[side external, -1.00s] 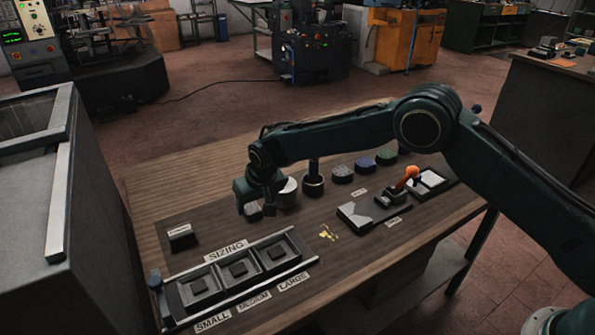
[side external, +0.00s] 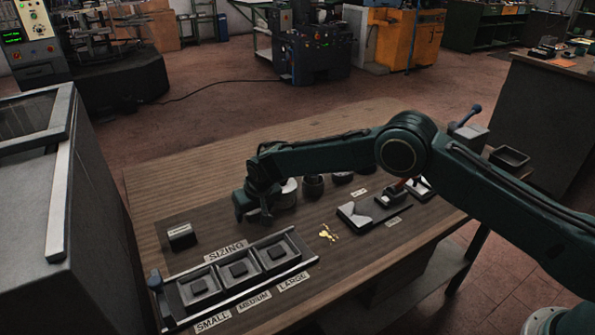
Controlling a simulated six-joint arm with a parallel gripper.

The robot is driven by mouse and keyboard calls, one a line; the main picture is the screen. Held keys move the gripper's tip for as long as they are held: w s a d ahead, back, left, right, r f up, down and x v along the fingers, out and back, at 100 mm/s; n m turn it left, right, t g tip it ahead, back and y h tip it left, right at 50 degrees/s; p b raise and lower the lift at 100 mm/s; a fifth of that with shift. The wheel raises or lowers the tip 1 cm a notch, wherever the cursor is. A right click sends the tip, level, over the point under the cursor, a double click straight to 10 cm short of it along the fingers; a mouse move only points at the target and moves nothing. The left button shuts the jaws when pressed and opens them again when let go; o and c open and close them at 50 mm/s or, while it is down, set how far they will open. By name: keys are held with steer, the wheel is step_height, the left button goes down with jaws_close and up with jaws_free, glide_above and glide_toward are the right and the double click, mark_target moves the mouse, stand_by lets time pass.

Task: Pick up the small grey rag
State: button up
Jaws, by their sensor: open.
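My gripper (side external: 255,214) is low over the dark mat, left of a pale round pot (side external: 288,192). Its jaws are open and point down. A small light-grey patch, perhaps the rag, showed under the gripper earlier; the gripper now covers that spot, so I cannot make out the rag or whether the jaws are around it.
A sizing tray (side external: 240,270) with several compartments is in front. A small dark block (side external: 181,235) stands left. Yellow scraps (side external: 328,234) and a grey plate (side external: 358,214) lie right of the gripper. A dark pot (side external: 313,186) is behind.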

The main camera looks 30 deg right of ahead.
stand_by(0.3)
steer(key=c, duration=1.1)
steer(key=shift+o, duration=0.2)
steer(key=shift+r, duration=0.2)
step_height(320, 180, up, 20)
steer(key=shift+f, duration=0.15)
